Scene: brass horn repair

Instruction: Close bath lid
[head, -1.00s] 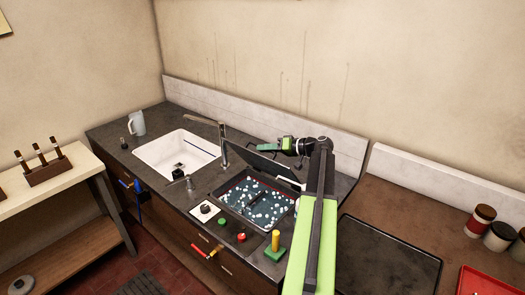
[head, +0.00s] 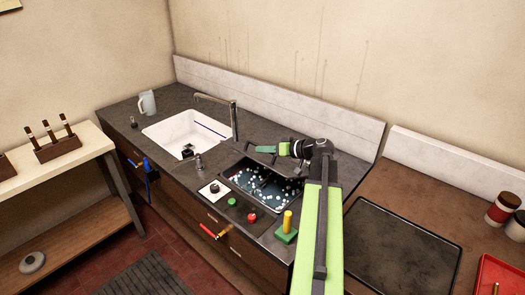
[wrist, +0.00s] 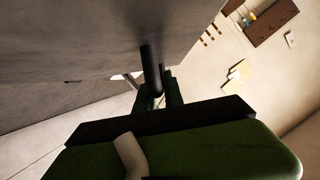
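The bath (head: 268,191), a dark basin of liquid with many white balls or bubbles, is set in the dark counter. Its dark lid (head: 262,158) is tilted up at the back edge, above the bath, and most of the liquid shows. My green-tipped gripper (head: 267,149) is at the lid's upper edge. In the wrist view, a broad grey surface, apparently the lid (wrist: 75,45), fills the upper left. A dark rod on it reaches down to my green fingers (wrist: 160,98). I cannot tell whether they are shut on it.
A white sink (head: 185,135) with a tall faucet (head: 234,120) lies left of the bath. Green and red buttons (head: 252,217) and a yellow post on a green base (head: 287,222) stand along the front edge. A dark mat (head: 400,250) lies right.

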